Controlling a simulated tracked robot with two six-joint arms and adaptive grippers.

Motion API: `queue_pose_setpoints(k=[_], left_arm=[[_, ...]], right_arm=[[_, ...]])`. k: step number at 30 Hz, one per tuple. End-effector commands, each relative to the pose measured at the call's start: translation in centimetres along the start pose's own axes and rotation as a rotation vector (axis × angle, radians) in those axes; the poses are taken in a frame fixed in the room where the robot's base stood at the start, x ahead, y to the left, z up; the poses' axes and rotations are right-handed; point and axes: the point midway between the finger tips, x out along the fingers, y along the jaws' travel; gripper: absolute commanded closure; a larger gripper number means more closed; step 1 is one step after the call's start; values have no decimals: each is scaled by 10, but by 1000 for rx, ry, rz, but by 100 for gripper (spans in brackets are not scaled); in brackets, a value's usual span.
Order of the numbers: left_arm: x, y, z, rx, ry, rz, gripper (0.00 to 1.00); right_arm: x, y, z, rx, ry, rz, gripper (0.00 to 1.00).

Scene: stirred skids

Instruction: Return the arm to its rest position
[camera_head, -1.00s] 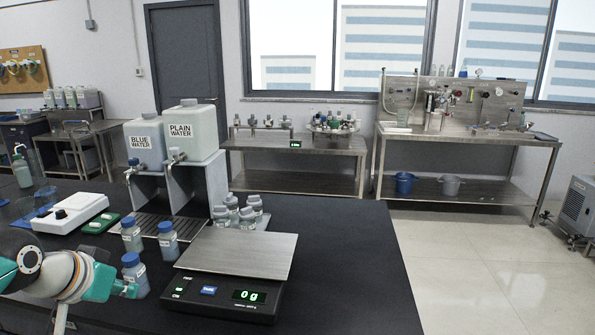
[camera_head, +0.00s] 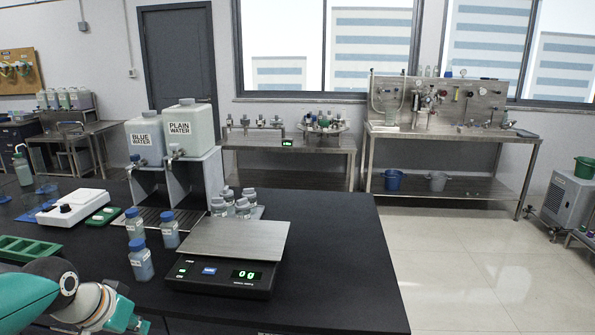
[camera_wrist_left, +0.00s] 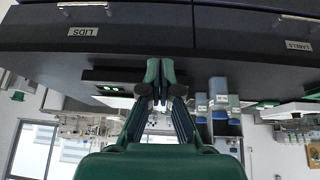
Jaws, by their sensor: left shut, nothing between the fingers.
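My left arm comes in at the lower left of the head view, and its teal gripper (camera_head: 136,324) is low at the bottom edge, in front of the black bench (camera_head: 335,255). In the left wrist view the gripper's fingers (camera_wrist_left: 160,76) are together with nothing between them. That view is upside down and shows drawer fronts labelled LIDS (camera_wrist_left: 90,31) and LABELS (camera_wrist_left: 298,45). A blue-capped bottle (camera_head: 141,262) stands upright on the bench beyond the gripper, apart from it. My right gripper is not in view.
A scale (camera_head: 227,252) reading 0 g stands right of the bottle. Two more blue-capped bottles (camera_head: 170,232) (camera_head: 134,226) stand behind it, before the water tanks (camera_head: 190,130). A green tray (camera_head: 28,248) is at the left. The bench's right part is clear.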

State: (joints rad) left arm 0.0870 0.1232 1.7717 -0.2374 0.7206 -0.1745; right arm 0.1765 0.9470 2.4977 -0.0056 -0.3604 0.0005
Motion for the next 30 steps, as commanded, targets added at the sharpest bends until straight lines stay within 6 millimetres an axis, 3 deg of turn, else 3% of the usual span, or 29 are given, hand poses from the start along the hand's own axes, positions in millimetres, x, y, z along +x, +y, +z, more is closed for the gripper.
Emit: queue_pose_setpoints(k=[5,10,15,18,21,24,27,30], left_arm=[[52,17,36,2,-136,51,100],[117,47,94,-6,-292,125,100],[185,99,192,-57,-472,224,100],[210,132,255,-107,-561,271,100],[220,164,317,-174,-632,300,100],[220,189,366,-251,-662,301,100],[219,196,380,-311,-620,274,100],[223,192,372,-356,-544,241,100]], right_arm=[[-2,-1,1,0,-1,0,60],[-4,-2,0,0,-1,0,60],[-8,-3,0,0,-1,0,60],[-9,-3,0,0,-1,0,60],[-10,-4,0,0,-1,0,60],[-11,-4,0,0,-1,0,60],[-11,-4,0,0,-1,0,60],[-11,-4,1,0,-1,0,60]])
